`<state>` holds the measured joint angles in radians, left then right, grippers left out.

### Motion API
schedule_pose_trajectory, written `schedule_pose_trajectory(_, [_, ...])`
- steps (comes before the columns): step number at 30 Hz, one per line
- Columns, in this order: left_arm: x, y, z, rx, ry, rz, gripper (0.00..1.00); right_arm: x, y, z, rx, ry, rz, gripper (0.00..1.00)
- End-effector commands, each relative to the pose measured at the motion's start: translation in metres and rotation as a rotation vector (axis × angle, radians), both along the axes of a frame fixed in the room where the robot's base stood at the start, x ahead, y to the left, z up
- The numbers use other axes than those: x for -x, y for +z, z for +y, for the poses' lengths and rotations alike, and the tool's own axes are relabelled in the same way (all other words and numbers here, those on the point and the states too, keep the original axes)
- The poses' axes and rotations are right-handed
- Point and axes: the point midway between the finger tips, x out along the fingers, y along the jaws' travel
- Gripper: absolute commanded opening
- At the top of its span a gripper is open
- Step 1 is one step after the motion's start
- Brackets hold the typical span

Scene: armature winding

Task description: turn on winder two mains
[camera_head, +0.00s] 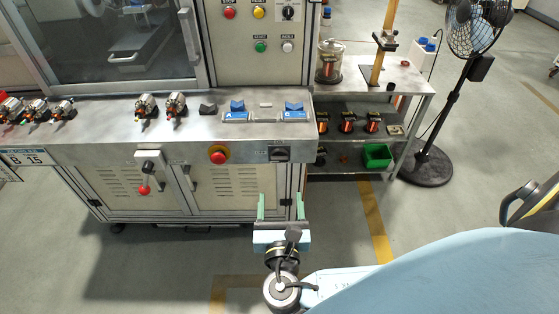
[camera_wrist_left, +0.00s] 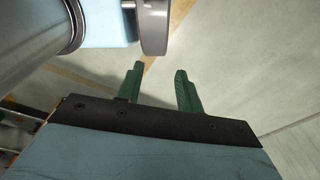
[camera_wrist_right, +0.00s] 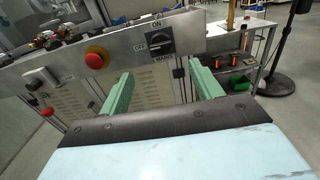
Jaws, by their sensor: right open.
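The mains switch (camera_head: 279,154) is a black rotary knob on a dark plate at the right end of the winder's steel front edge. In the right wrist view the switch (camera_wrist_right: 160,42) shows ON above, OFF at its left and MAINS below; its handle seems to lie roughly level, toward OFF. My right gripper (camera_head: 280,198) is open and empty, below and in front of the switch, apart from it. Its two green fingers (camera_wrist_right: 162,88) reach toward the panel. My left gripper (camera_wrist_left: 158,70) is open and empty over bare floor, outside the head view.
A red emergency button (camera_head: 218,155) and a red-knobbed lever (camera_head: 147,172) sit left of the switch. Motors and blue blocks (camera_head: 236,116) lie on the bench top. A shelf cart (camera_head: 400,82) and fan (camera_head: 455,90) stand right. Floor before the winder is clear.

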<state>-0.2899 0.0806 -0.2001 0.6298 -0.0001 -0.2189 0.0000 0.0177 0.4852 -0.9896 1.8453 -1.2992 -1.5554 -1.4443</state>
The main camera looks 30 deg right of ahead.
Motion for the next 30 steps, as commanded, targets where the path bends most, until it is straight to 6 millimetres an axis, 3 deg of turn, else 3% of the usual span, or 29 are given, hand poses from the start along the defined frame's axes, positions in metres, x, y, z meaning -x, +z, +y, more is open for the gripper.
schedule_pose_trajectory(9, [0.014,-0.001,0.001,-0.003,0.000,0.022,0.36,-0.052,0.000,-0.033,0.004,-0.002,-0.002,0.65])
schedule_pose_trajectory(18, [0.015,-0.002,0.001,-0.002,0.000,0.024,0.36,-0.097,-0.001,-0.060,0.001,-0.002,0.001,0.65])
schedule_pose_trajectory(30, [0.014,-0.002,0.001,-0.002,0.000,0.023,0.36,-0.109,-0.001,-0.067,-0.002,-0.001,0.002,0.65])
